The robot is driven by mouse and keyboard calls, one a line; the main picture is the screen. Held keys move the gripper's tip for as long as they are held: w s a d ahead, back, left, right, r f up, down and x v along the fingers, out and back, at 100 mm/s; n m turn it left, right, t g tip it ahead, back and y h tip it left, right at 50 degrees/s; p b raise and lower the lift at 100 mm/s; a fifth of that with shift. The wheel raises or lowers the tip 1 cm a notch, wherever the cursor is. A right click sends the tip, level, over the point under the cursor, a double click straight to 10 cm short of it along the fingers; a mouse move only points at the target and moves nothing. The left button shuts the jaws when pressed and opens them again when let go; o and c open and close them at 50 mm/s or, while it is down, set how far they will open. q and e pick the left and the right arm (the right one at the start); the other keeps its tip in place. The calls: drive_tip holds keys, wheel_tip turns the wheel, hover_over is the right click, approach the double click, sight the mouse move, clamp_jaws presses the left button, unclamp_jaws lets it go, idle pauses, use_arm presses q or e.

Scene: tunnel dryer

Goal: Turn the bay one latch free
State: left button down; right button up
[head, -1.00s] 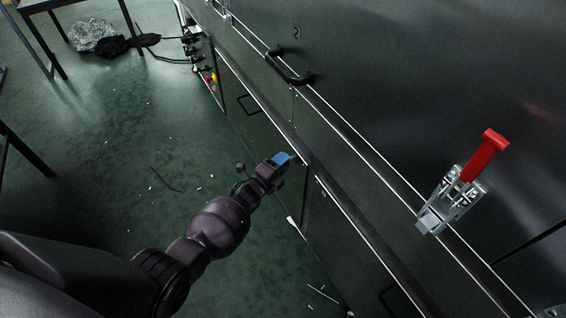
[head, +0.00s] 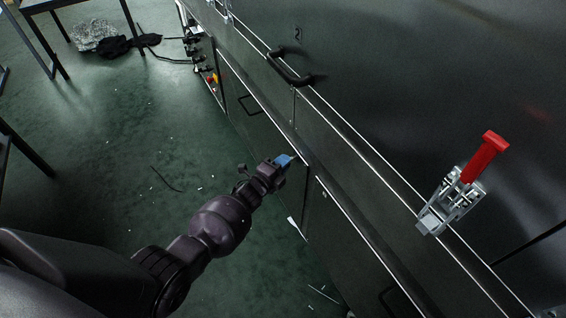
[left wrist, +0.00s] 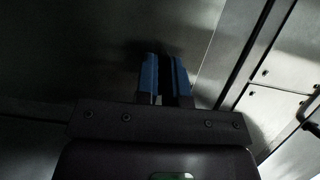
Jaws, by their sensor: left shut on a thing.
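My left gripper (head: 286,160) is at the front of the dark dryer cabinet, by the upper edge of a lower bay panel near the seam between two panels. Its blue fingers also show in the left wrist view (left wrist: 166,76), close together around a small dark thing in the narrow gap. This fits the bay one latch, though the fingers hide it in the head view and shadow hides it in the wrist view. My right gripper is in neither view.
A red-handled toggle clamp (head: 462,190) stands out at the right. A black bar handle (head: 288,68) juts from the upper cabinet. Another handle (head: 250,105) is on a lower panel. The green floor (head: 110,150) left of the cabinet is mostly clear, with small scraps.

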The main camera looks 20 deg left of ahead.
use_arm(q)
drive_tip(key=shift+w+r+n+g+p, duration=0.1)
drive_tip(key=shift+r+n+g+p, duration=0.25)
drive_tip(key=shift+n, duration=0.45)
drive_tip(key=shift+n+g+p, duration=0.55)
drive_tip(key=shift+n, duration=0.55)
drive_tip(key=n+g+p, duration=0.1)
drive_tip(key=n, duration=0.1)
drive_tip(key=shift+a+n+h, duration=0.1)
drive_tip(key=shift+n+h, duration=0.3)
drive_tip(key=shift+n+g, duration=0.6)
drive_tip(key=shift+f+n+g+h, duration=0.1)
drive_tip(key=shift+n+g+h, duration=0.6)
drive_tip(key=shift+n, duration=0.6)
drive_tip(key=shift+f+n+g+h, duration=0.1)
drive_tip(key=shift+n+g+h, duration=0.55)
drive_tip(key=shift+n, duration=0.65)
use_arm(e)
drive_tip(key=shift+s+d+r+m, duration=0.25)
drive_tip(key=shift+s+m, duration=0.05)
